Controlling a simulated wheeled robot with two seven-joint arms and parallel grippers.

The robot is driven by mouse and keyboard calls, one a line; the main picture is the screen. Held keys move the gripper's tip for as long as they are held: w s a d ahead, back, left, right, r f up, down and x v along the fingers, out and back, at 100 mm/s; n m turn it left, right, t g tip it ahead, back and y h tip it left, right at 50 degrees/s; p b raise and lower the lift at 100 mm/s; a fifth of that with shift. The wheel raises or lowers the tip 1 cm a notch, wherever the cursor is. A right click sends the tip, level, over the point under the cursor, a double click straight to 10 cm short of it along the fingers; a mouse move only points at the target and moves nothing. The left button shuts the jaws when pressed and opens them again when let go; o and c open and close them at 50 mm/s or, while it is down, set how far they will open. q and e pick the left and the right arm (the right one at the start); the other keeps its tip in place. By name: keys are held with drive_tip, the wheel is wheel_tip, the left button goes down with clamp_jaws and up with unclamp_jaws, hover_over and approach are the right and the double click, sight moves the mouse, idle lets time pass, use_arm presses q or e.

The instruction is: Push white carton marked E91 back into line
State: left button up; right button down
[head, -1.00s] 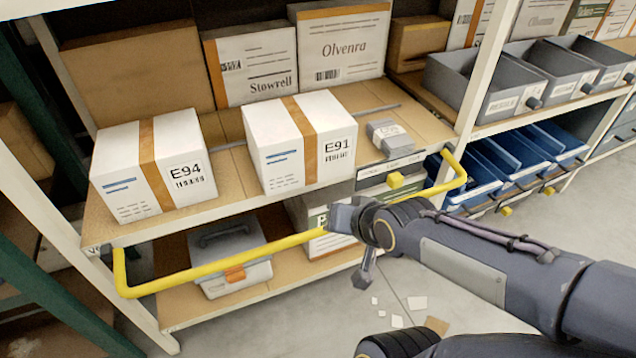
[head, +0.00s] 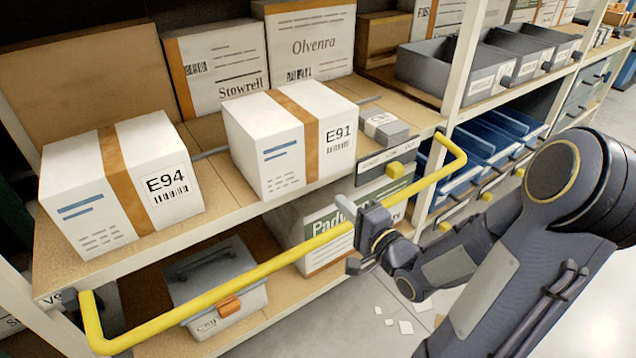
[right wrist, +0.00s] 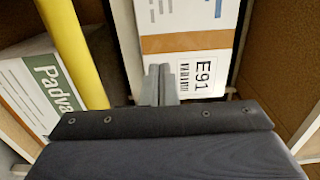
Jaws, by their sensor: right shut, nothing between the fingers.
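The white carton marked E91 (head: 287,143) has a brown tape band and stands upright on the upper shelf, right of the white carton marked E94 (head: 120,188). It also shows in the right wrist view (right wrist: 190,45), its label beyond my fingers. My right gripper (head: 348,208) is shut and empty, below and in front of the carton's right part, close to the yellow rail. In the right wrist view its fingertips (right wrist: 159,84) point at the carton; I cannot tell the gap exactly. My left gripper is not in view.
A yellow rail (head: 215,294) runs across the rack front. A small grey box (head: 385,128) sits right of E91. Cartons Stowrell (head: 220,65) and Olvenra (head: 308,40) stand behind. A lidded grey case (head: 212,281) and the Padva carton (head: 318,235) are on the lower shelf.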

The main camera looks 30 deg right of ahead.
sight(309, 173)
drive_tip(key=w, duration=0.7)
drive_tip(key=w+b, duration=0.1)
drive_tip(key=w, duration=0.2)
drive_tip(key=shift+w+a, duration=0.25)
drive_tip(key=shift+a, duration=0.15)
drive_tip(key=w, duration=0.2)
drive_tip(key=w+b, duration=0.1)
drive_tip(key=w, duration=0.2)
drive_tip(key=shift+w+a, duration=0.2)
drive_tip(key=shift+w, duration=0.05)
drive_tip(key=shift+a, duration=0.1)
